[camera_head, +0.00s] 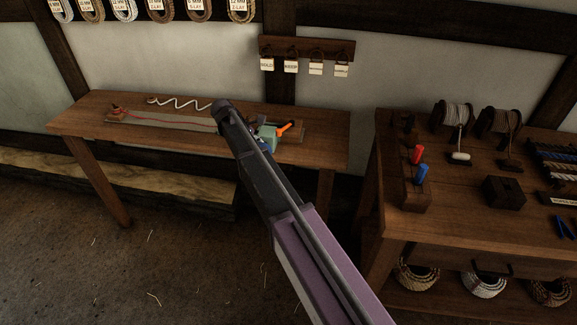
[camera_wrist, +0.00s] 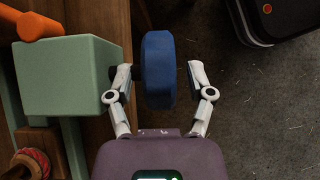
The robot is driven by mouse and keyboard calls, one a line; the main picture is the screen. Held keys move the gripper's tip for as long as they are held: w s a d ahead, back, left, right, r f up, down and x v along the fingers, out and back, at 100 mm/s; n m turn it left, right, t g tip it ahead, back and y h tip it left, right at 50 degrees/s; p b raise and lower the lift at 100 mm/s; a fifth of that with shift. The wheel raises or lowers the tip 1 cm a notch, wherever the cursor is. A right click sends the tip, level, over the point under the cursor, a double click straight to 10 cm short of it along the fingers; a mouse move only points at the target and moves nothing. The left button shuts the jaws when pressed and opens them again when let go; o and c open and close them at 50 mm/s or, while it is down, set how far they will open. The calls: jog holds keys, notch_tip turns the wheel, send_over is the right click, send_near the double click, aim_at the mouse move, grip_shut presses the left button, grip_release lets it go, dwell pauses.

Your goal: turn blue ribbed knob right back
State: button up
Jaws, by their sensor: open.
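The blue ribbed knob (camera_wrist: 158,70) shows in the wrist view, on the right side of a pale green box (camera_wrist: 75,78). My gripper (camera_wrist: 159,75) is open, with one finger on each side of the knob. The left finger is between the knob and the box; whether either finger touches the knob I cannot tell. In the head view the green box (camera_head: 267,138) sits on the left table, and my arm hides most of the knob and the gripper. An orange handle (camera_wrist: 35,26) sticks out from the box's far side.
The left table (camera_head: 100,128) carries a long board with a red cord and a white wavy rope (camera_head: 178,103). The right bench (camera_head: 470,215) holds rope reels, a red handle, a blue handle and a dark block (camera_head: 504,192). Coiled ropes hang on the wall. Bare floor lies in front.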

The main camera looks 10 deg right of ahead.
aim_at(262, 143)
jog(key=shift+r+p, duration=0.1)
jog(key=shift+p, duration=0.25)
jog(key=y+p, duration=0.1)
jog(key=t+y+p, duration=0.1)
jog(key=y, duration=0.1)
jog(key=shift+s+d+r, duration=0.1)
jog(key=shift+s+d, duration=0.05)
jog(key=shift+d, duration=0.1)
jog(key=y, duration=0.2)
jog(key=t+y+p, duration=0.1)
jog(key=y, duration=0.1)
jog(key=shift+d+t, duration=0.15)
jog(key=shift+t, duration=0.15)
jog(key=shift+r+p, duration=0.2)
jog(key=shift+p, duration=0.3)
notch_tip(262, 143, up, 14)
jog(key=p, duration=1.4)
jog(key=s+d+f+m+b, duration=0.3)
jog(key=s+d+m, duration=0.1)
jog(key=s, duration=0.4)
jog(key=s+d+f+m+b, duration=0.3)
jog(key=s+d+m, duration=0.1)
jog(key=s, duration=0.5)
jog(key=s+d+f+m+b, duration=0.2)
jog(key=s+d+m, duration=0.3)
jog(key=s, duration=0.3)
jog(key=shift+s+f+m+b, duration=0.3)
jog(key=shift+f+m+b, duration=0.1)
jog(key=shift+m, duration=0.1)
